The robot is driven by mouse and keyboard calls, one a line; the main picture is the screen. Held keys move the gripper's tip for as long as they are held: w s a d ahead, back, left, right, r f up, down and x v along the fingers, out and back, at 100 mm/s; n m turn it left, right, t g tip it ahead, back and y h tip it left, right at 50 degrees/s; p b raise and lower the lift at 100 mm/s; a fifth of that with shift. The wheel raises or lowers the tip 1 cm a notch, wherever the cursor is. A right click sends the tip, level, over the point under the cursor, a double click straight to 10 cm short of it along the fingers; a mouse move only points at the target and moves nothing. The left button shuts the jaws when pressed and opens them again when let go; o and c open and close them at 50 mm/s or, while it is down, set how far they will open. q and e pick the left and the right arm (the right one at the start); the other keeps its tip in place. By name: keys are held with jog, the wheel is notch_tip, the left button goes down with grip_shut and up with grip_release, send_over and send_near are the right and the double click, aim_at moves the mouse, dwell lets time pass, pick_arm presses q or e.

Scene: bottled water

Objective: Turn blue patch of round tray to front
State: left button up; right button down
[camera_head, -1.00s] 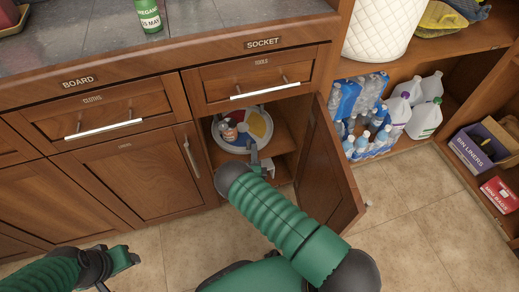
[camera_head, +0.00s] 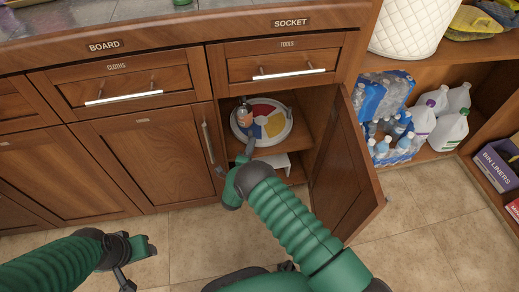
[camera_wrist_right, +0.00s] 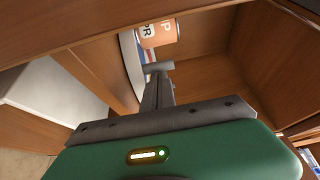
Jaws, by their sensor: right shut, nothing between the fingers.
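The round tray (camera_head: 288,132) has a pale rim and red, yellow and blue patches, and sits inside the open cabinet. Its blue patch (camera_head: 257,131) shows at the front left of the tray, beside my right gripper. My right gripper (camera_head: 250,142) is shut and empty, at the tray's front left edge. In the wrist view its fingers (camera_wrist_right: 158,70) are close to the rim; contact is unclear. My left gripper (camera_head: 138,262) is over the floor, its jaws unclear.
The cabinet door (camera_head: 343,165) stands open to the right of my right arm. A white object (camera_head: 272,162) is on the lower shelf under the tray. Bottled water (camera_head: 392,140) and jugs (camera_head: 440,125) stand on the right shelf. Floor in front is clear.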

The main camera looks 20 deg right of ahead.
jog(key=shift+w+a+b, duration=0.3)
jog(key=shift+w+a, duration=0.2)
jog(key=shift+a, duration=0.1)
jog(key=shift+a+f, duration=0.1)
dwell(0.4)
